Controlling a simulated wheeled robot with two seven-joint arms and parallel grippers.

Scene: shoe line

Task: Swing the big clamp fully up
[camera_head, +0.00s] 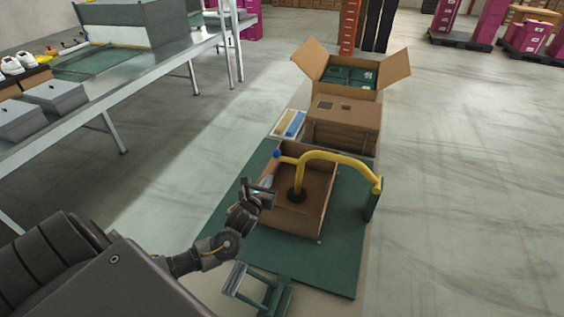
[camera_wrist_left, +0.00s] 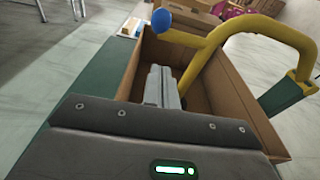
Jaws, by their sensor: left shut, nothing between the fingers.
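The big clamp (camera_head: 335,156) is a bent yellow arm on a green post (camera_head: 371,200) at the right side of the mat. It reaches left over an open cardboard box (camera_head: 318,225), and a yellow leg drops to a black pad (camera_head: 297,195) inside the box. A blue ball knob (camera_head: 277,154) sits at its left end; the knob also shows in the left wrist view (camera_wrist_left: 161,20). My left gripper (camera_head: 266,183) is shut and empty at the box's left wall, below and slightly left of the knob, apart from it. Its closed fingers (camera_wrist_left: 163,85) show in the left wrist view.
The box stands on a green mat (camera_head: 340,268). A closed carton (camera_head: 342,120) and an open carton (camera_head: 349,87) with green contents stand behind it. A small tray (camera_head: 289,124) lies behind left. A green-grey stand (camera_head: 262,285) is at the front. A long table (camera_head: 150,75) is left.

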